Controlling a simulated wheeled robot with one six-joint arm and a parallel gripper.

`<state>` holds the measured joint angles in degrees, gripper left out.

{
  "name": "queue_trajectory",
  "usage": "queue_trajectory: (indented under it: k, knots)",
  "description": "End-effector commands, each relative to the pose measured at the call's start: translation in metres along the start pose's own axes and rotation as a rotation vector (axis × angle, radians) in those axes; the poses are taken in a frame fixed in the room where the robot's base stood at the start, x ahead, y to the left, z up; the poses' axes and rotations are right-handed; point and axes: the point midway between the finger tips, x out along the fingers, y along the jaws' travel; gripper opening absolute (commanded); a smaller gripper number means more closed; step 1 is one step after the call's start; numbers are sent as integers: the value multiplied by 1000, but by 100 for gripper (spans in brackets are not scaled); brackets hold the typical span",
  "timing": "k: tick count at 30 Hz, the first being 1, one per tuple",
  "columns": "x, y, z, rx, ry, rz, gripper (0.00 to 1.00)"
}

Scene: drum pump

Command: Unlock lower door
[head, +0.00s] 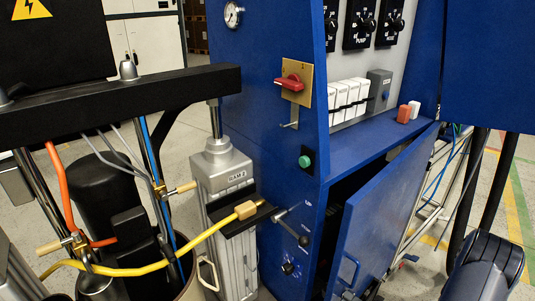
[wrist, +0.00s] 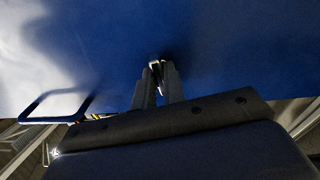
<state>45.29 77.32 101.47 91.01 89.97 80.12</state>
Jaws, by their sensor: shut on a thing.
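The lower door (head: 385,220) is a blue panel on the front of the blue cabinet. It stands ajar, with a dark gap along its left and top edges. A loop handle (head: 349,274) is on its lower left. In the wrist view, my gripper (wrist: 156,72) points at a blue surface (wrist: 215,50), with its two fingers close together on a small metal piece (wrist: 155,64). The fingers mostly hide this piece, so I cannot tell its shape. My gripper does not show in the head view.
A red rotary switch (head: 291,82) and a green button (head: 305,160) are on the cabinet side. A blue panel (head: 490,65) fills the upper right. The ram (head: 228,180) and a yellow hose (head: 150,268) stand at left. Open floor shows at far right.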

Motion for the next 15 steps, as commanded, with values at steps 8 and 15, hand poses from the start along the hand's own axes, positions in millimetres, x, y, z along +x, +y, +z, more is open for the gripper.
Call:
queue_trajectory:
  k: [8,15]
  knots:
    - [0,0,1,24,-1,0,0]
    - [0,1,1,142,-2,0,0]
